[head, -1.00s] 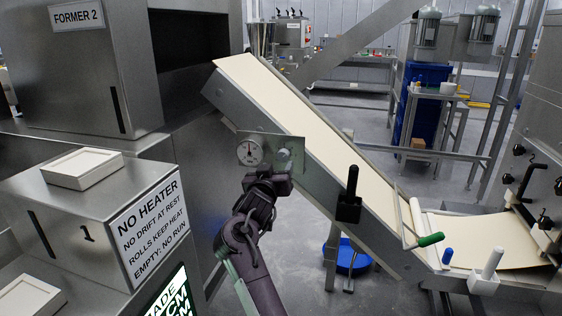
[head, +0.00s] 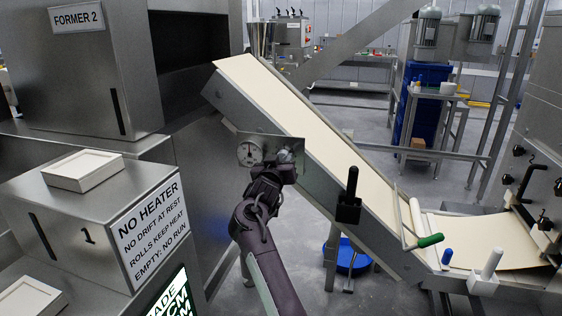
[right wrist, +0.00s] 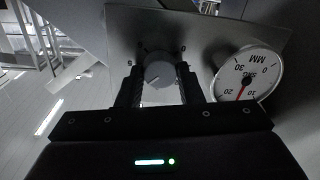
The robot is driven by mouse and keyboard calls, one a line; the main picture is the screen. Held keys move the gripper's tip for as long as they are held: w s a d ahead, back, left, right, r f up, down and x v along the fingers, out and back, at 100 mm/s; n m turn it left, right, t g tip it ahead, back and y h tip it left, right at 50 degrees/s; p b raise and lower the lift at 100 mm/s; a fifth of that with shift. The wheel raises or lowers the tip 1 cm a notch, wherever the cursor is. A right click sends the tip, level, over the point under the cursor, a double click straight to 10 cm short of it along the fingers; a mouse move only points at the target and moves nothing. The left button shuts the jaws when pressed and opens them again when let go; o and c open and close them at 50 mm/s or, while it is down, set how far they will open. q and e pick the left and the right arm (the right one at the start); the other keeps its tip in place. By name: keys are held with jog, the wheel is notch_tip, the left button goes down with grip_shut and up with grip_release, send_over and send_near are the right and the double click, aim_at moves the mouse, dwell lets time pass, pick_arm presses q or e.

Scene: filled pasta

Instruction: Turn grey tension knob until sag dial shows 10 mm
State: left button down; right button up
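The grey tension knob (right wrist: 159,74) sits on a metal plate (right wrist: 130,25); in the head view it is mostly hidden by my right gripper (head: 284,165). In the right wrist view, my right gripper (right wrist: 160,66) has its dark fingers on either side of the knob, with what looks like a small gap on each side. The round white sag dial (right wrist: 248,74) is beside the knob, turned over in this view. Its red needle points between 10 and 20, near the middle. The dial also shows small in the head view (head: 249,153). My left gripper is not in view.
The inclined conveyor (head: 310,115) runs just behind the plate. A metal box with a sign (head: 146,220) stands at the left. A blue tub (head: 346,257) sits below the conveyor.

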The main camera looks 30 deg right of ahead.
jog(key=shift+c, duration=1.1)
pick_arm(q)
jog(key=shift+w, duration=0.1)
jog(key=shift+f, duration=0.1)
pick_arm(e)
jog(key=shift+m, duration=0.4)
jog(key=shift+f+m+b, duration=0.1)
jog(key=shift+m+b, duration=0.35)
jog(key=shift+m, duration=0.45)
jog(key=shift+m+b, duration=0.35)
jog(key=shift+m, duration=0.45)
jog(key=shift+m+b, duration=0.55)
jog(key=shift+m, duration=0.65)
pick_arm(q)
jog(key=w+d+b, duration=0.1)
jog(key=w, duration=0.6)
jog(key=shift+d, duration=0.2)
pick_arm(e)
jog(key=shift+m, duration=1.3)
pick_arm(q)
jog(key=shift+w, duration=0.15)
